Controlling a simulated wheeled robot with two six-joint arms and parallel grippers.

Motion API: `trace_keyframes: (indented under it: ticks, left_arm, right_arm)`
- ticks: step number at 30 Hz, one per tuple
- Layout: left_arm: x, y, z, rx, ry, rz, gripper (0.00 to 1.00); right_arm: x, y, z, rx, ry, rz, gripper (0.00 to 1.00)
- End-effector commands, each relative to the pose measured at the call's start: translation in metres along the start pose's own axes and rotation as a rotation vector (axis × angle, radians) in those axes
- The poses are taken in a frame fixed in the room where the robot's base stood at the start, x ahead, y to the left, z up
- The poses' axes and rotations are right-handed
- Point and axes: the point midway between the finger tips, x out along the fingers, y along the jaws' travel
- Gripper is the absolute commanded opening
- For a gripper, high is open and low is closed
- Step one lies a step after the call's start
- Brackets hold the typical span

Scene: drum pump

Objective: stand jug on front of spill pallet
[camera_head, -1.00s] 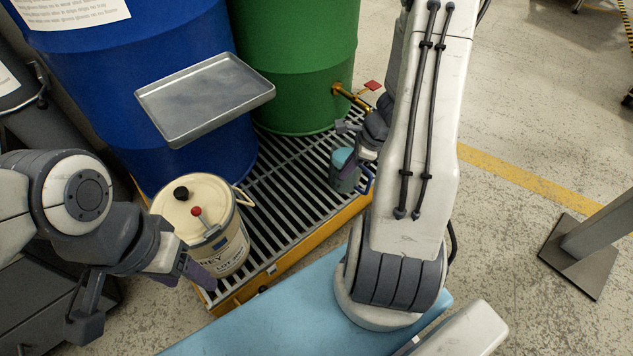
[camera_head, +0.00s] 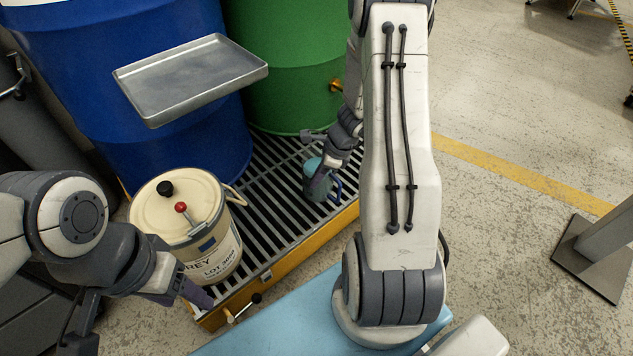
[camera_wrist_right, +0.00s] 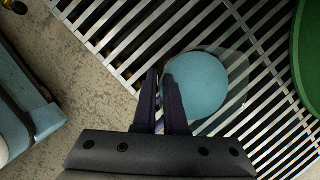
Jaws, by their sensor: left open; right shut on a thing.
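The teal jug (camera_head: 314,179) with a blue handle is over the front part of the spill pallet's slatted deck, below the green drum. My right gripper (camera_head: 326,185) is shut on the jug. In the right wrist view, the fingers (camera_wrist_right: 161,88) are closed together at the rim of the jug (camera_wrist_right: 205,88), which is seen from above and looks about upright. I cannot tell whether its base touches the slats. The spill pallet (camera_head: 290,262) has an orange front edge. My left gripper (camera_head: 190,293) is open and empty, low in front of the cream canister.
The cream canister (camera_head: 222,262) stands on the pallet's left front. A blue drum (camera_head: 190,150) and green drum (camera_head: 285,95) stand behind, with a metal tray (camera_head: 190,78) before the blue one. Slats between canister and jug are clear.

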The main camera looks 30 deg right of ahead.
Motion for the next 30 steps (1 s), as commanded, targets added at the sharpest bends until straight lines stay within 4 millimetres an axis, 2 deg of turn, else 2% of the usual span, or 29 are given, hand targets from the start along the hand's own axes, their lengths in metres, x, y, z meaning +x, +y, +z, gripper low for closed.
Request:
trace_keyframes:
  ticks: [7, 10, 22, 26, 30]
  left_arm:
    - [0.0, 0.0, 0.0, 0.0, 0.001, 0.0, 0.62]
    - [0.0, 0.0, 0.0, 0.0, 0.001, 0.0, 0.62]
    - [-0.005, 0.0, 0.0, 0.0, 0.001, 0.0, 0.62]
    - [-0.02, 0.002, -0.001, 0.0, 0.001, 0.0, 0.62]
    - [-0.043, 0.003, -0.003, 0.0, 0.001, 0.0, 0.62]
  right_arm:
    - [0.0, -0.001, 0.0, -0.001, 0.0, -0.001, 0.0]
    - [0.0, 0.0, 0.0, 0.0, 0.001, 0.0, 0.39]
    - [-0.005, 0.0, 0.001, 0.0, 0.0, 0.0, 0.39]
    - [-0.024, 0.0, 0.003, 0.001, 0.0, -0.001, 0.39]
    - [-0.053, 0.0, 0.004, 0.002, 0.0, -0.002, 0.39]
